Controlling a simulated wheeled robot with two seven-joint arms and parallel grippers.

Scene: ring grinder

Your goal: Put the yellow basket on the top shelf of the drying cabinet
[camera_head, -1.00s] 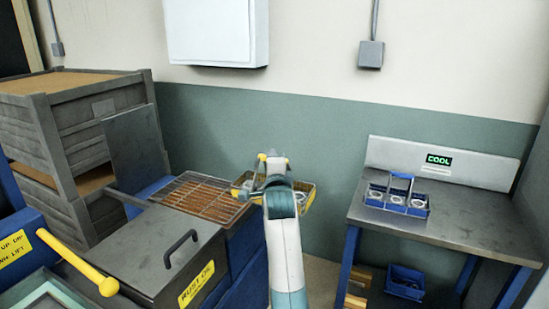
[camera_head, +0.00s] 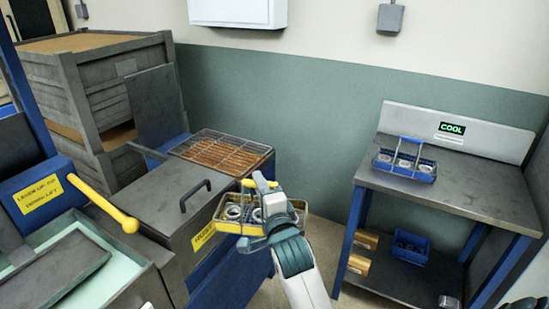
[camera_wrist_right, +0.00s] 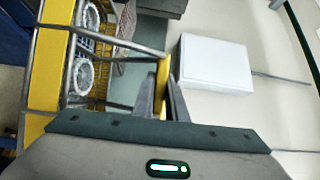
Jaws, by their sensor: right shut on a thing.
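The yellow basket (camera_head: 232,213) hangs from my right gripper (camera_head: 262,184) in the head view, in front of the grey tank's right end. Metal rings sit inside the basket. My right gripper is shut on the basket's yellow handle bar. In the right wrist view the handle (camera_wrist_right: 163,72) passes between the finger tips, and the basket (camera_wrist_right: 45,75) with rings fills the left side. My left gripper is not in view. I cannot identify a drying cabinet in these frames.
A rust oil tank (camera_head: 165,205) with a lid handle stands left, with a wire drain rack (camera_head: 220,150) behind. A bench marked COOL (camera_head: 440,189) at right holds a blue basket (camera_head: 405,166). A yellow lever (camera_head: 105,205) sticks out at left. Floor shows between tank and bench.

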